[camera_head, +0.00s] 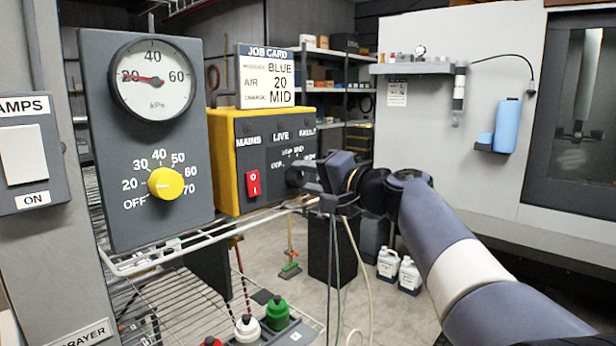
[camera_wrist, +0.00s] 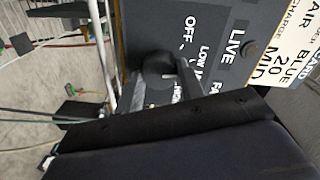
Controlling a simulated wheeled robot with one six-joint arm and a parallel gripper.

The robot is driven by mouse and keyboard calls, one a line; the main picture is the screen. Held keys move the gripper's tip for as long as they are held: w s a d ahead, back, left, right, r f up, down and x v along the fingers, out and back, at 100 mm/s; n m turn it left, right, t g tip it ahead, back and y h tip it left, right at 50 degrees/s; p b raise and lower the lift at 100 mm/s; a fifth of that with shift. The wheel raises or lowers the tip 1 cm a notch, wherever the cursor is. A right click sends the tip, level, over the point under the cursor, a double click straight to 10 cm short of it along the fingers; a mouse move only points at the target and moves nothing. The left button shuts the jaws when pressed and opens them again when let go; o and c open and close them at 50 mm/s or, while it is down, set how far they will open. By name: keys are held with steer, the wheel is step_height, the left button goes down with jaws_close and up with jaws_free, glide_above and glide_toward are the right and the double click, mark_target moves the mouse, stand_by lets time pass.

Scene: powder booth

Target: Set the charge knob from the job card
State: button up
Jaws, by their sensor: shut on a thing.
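The job card (camera_head: 266,77) stands on top of the yellow-framed control box (camera_head: 225,165); it reads powder BLUE, air 20, charge MID. It also shows at the right of the wrist view (camera_wrist: 285,45). The dark charge knob (camera_wrist: 155,66) sits on the box's grey face among the labels OFF, LOW and HIGH, with MID partly covered. My gripper (camera_head: 303,176) is at the lower right of that face, shut on the charge knob. The fingers hide much of the knob, so I cannot tell where it points.
A red rocker switch (camera_head: 253,183) is left of my gripper on the same face. A grey panel (camera_head: 110,215) carries a gauge (camera_head: 152,78) near 20 kPa and a yellow knob (camera_head: 166,183). A wire shelf (camera_head: 200,235) runs below, with bottles (camera_head: 277,314).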

steer(key=m+p, duration=0.2)
steer(key=m, duration=0.3)
steer(key=shift+m+g, duration=0.3)
stand_by(0.4)
steer(key=o, duration=1)
steer(key=shift+y, duration=0.3)
steer(key=shift+d, duration=0.15)
steer(key=b+v, duration=0.2)
steer(key=v, duration=0.8)
steer(key=shift+s+d+b, duration=0.2)
steer(key=shift+s+b, duration=0.05)
steer(key=shift+b, duration=0.05)
steer(key=shift+w+a, duration=0.1)
